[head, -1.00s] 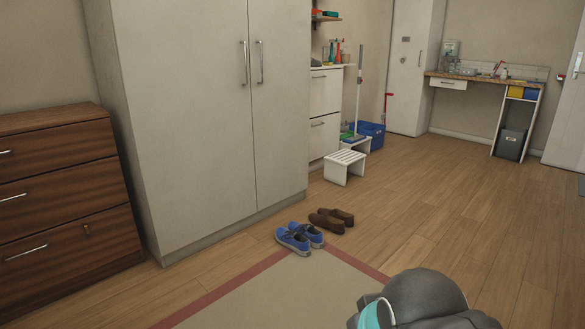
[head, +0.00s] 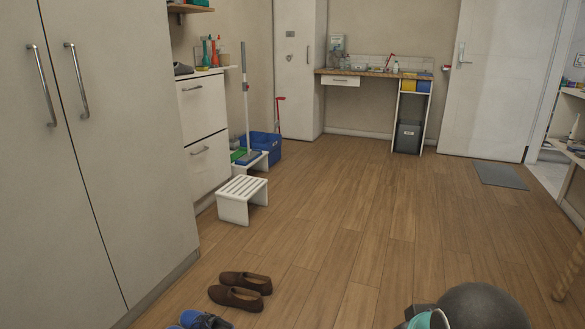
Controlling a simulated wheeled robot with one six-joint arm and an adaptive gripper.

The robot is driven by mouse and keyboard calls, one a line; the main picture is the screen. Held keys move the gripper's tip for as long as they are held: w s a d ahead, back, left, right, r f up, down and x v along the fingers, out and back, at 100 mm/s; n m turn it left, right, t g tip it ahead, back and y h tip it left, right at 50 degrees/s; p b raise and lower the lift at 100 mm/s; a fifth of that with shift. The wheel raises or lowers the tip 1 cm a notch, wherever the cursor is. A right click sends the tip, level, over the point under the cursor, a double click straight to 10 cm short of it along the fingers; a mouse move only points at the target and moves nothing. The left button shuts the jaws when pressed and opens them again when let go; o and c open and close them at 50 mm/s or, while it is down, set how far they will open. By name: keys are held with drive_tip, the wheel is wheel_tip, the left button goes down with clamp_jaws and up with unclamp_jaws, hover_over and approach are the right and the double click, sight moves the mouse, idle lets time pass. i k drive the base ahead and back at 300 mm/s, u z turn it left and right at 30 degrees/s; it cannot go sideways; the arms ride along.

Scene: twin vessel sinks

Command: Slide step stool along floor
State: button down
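A white step stool (head: 241,198) with a slatted top stands upright on the wooden floor in the head view, left of centre. Part of my arm shows at the bottom right edge, well apart from the stools. My gripper's fingers are not in the frame.
Brown shoes (head: 241,290) and blue shoes (head: 201,320) lie on the floor in front of the stool. A tall cabinet (head: 110,150) and white drawers (head: 206,133) line the left. A blue crate (head: 262,147) stands behind. Open floor (head: 340,225) lies to the right.

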sight(233, 199)
drive_tip(key=z, duration=0.2)
drive_tip(key=i, duration=1.9)
drive_tip(key=u, duration=0.35)
drive_tip(key=i, duration=1.95)
drive_tip(key=u, duration=0.75)
drive_tip(key=i, duration=0.75)
drive_tip(key=u, duration=0.25)
